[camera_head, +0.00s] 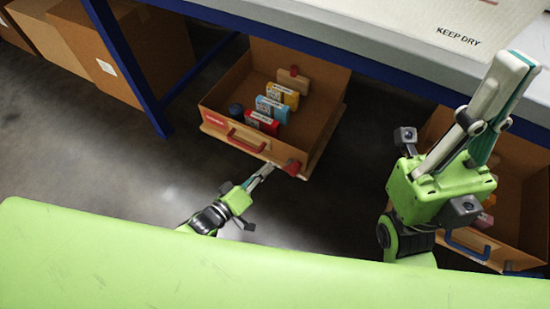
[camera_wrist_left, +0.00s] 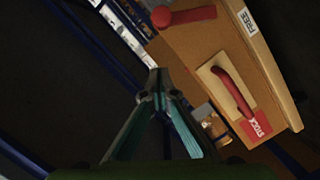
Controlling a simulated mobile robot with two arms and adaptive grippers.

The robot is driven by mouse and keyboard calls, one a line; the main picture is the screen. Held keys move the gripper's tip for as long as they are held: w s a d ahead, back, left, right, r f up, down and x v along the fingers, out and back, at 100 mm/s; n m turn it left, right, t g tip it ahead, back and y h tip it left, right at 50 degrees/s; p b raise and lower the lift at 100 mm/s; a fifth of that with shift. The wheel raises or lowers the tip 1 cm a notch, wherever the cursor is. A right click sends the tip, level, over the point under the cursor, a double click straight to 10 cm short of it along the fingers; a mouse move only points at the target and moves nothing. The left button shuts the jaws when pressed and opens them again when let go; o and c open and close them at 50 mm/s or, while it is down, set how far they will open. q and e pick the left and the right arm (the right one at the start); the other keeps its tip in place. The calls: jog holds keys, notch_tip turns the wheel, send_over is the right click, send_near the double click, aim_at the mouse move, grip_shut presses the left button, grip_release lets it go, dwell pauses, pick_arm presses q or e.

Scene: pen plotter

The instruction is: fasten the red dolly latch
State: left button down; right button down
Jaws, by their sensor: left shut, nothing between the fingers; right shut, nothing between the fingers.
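An open cardboard box (camera_head: 225,95) sits on a wooden dolly (camera_head: 225,135) under the table, with a red handle (camera_head: 245,141) on its front. The red latch (camera_head: 292,168) is at the dolly's front right corner. In the left wrist view the latch (camera_wrist_left: 190,16) is a red bar with a round knob at its left end, at the top, and the red handle (camera_wrist_left: 234,92) lies to the right. My left gripper (camera_head: 271,166) is shut and empty, its tips just left of the latch; contact cannot be told. My right gripper (camera_head: 525,62) is shut and empty, pointing up at the right.
Several small colourful packages (camera_head: 272,108) stand in the box. A second cardboard box (camera_head: 510,190) with a blue handle (camera_head: 465,246) is at the right, partly behind my right arm. A blue table leg (camera_head: 125,70) stands left of the dolly. The table edge overhangs the back.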

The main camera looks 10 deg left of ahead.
pick_arm(q)
jog(key=p+v, duration=0.1)
jog(key=v, duration=0.3)
jog(key=shift+s+a, duration=0.2)
jog(key=shift+s, duration=0.15)
